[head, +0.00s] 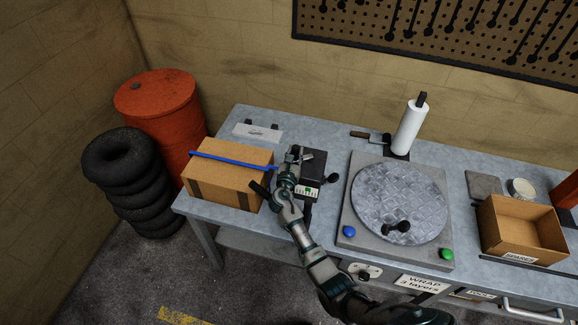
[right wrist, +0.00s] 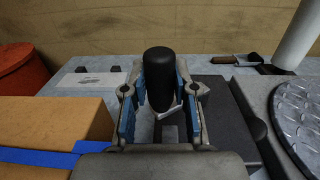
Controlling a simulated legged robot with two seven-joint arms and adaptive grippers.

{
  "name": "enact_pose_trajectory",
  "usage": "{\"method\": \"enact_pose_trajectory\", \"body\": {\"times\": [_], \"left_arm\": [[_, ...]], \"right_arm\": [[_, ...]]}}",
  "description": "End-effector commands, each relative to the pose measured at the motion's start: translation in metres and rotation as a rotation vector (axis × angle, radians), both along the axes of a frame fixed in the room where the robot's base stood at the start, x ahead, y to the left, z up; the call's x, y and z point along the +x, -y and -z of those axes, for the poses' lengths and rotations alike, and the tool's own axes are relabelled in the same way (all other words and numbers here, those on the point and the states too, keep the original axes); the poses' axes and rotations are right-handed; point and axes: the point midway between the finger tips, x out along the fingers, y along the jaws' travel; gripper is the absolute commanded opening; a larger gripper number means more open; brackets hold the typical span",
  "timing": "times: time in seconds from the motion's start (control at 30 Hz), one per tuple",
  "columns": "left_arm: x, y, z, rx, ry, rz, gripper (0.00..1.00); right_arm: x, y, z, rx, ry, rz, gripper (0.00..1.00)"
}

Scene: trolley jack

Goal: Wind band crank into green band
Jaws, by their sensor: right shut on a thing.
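My right gripper (head: 290,168) is over the black tensioner unit (head: 316,166) beside the cardboard box. In the right wrist view its fingers (right wrist: 160,100) are shut on the upright black handle of the band crank (right wrist: 158,72). The crank's lower part is mostly hidden by the gripper. A small gauge (head: 307,191) with a green patch sits on the front of the unit; its reading is too small to tell. A blue band (head: 228,160) runs across the top of the cardboard box (head: 215,180) toward the unit. My left gripper is not in view.
A turntable (head: 398,200) with blue and green buttons stands right of the unit. An open carton (head: 522,228) is at the right. A white label plate (head: 257,132) lies behind the box.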

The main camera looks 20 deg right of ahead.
Motion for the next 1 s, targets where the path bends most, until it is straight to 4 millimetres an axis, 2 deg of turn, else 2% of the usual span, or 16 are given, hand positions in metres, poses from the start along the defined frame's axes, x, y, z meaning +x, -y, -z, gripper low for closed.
{"method": "enact_pose_trajectory", "body": {"times": [0.03,0.3,0.4,0.57,1.0], "left_arm": [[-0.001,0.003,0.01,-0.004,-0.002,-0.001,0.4],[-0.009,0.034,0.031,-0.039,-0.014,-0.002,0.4],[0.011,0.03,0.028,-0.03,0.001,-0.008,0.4],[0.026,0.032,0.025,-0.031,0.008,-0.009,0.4],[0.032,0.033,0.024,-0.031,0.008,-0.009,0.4]], "right_arm": [[0.006,-0.008,0.002,0.001,0.006,0.012,0.0],[0.016,-0.008,0.001,-0.002,0.007,0.172,0.0],[0.017,-0.009,0.0,-0.006,0.005,0.212,0.0],[0.018,-0.01,-0.001,-0.008,0.004,0.248,0.0],[0.018,-0.01,0.0,-0.006,0.001,0.262,0.0]]}}
